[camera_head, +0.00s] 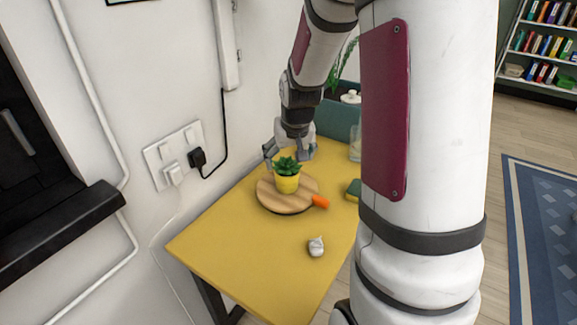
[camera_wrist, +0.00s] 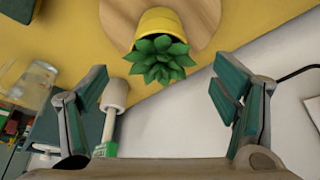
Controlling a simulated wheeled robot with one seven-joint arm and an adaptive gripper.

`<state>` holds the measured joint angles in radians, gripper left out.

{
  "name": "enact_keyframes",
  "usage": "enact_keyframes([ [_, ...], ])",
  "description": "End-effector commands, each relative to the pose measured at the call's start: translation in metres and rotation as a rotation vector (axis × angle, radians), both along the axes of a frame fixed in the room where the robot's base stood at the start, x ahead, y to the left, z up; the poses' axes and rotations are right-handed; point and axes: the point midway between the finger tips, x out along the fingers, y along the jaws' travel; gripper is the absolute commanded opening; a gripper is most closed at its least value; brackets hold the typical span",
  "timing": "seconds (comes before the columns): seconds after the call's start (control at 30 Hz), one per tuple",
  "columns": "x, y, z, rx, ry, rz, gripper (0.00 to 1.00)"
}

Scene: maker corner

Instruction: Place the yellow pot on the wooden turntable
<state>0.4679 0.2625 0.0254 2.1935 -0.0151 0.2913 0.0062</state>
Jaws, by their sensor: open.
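The yellow pot (camera_head: 287,185) with a green succulent stands upright on the round wooden turntable (camera_head: 268,199), near its middle. In the wrist view the yellow pot (camera_wrist: 158,21) shows at the top with its leaves toward me, and part of the wooden turntable (camera_wrist: 200,18) lies behind it. My gripper (camera_head: 288,152) is just behind and above the plant in the head view. In the wrist view my gripper (camera_wrist: 163,88) has its fingers wide apart with nothing between them, apart from the pot.
The turntable rests on a yellow table (camera_head: 225,245). An orange object (camera_head: 320,202) is at the turntable's right edge. A white garlic-like object (camera_head: 316,246) lies in front. A sponge (camera_head: 353,190) and a clear glass (camera_head: 355,150) are right. A wall with outlets (camera_head: 173,155) borders the left.

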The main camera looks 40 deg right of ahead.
Motion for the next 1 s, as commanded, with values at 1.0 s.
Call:
enact_keyframes([
  [1.0, -0.192, 0.178, 0.143, 0.018, 0.075, 0.331, 0.81],
])
